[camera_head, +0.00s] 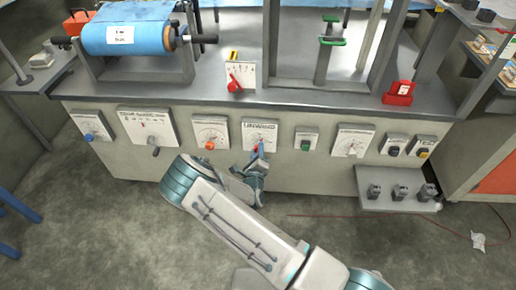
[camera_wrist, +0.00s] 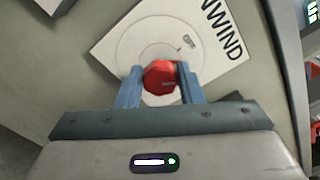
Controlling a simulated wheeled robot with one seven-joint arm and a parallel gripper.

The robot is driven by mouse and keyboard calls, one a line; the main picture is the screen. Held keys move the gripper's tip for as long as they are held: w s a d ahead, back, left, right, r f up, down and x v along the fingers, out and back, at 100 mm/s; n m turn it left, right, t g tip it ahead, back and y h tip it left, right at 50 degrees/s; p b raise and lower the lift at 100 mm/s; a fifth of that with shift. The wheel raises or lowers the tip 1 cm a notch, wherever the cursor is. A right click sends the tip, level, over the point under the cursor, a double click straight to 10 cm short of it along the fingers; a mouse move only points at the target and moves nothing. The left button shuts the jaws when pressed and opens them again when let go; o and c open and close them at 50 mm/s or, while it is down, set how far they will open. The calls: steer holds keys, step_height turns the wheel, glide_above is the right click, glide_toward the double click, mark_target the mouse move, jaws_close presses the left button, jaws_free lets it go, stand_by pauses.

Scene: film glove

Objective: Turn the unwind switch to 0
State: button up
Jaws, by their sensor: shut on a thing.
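The unwind switch is a red knob (camera_wrist: 161,77) on a white plate (camera_wrist: 125,35) marked UNWIND. In the head view this plate (camera_head: 262,131) is on the front panel, near its middle. My gripper (camera_wrist: 160,88) has its two blue fingers on either side of the red knob and is shut on it. In the head view my gripper (camera_head: 257,155) reaches the lower part of the plate and hides most of the knob. The scale marks are too small to read, so I cannot tell the knob's exact setting.
A plate with an orange knob (camera_head: 210,145) is left of the unwind plate, and a green switch (camera_head: 306,144) is right of it. A blue film roll (camera_head: 125,35) lies above. A small shelf (camera_head: 385,203) with several grey pieces juts out at right.

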steer(key=n+p, duration=0.2)
steer(key=n, duration=0.4)
steer(key=shift+a+f+n, duration=0.1)
steer(key=shift+f+n, duration=0.05)
steer(key=shift+n, duration=0.15)
stand_by(0.4)
steer(key=o, duration=1)
steer(key=shift+c, duration=0.2)
steer(key=s+p, duration=0.1)
steer(key=s, duration=1.3)
steer(key=shift+a+p, duration=0.2)
steer(key=shift+p, duration=0.2)
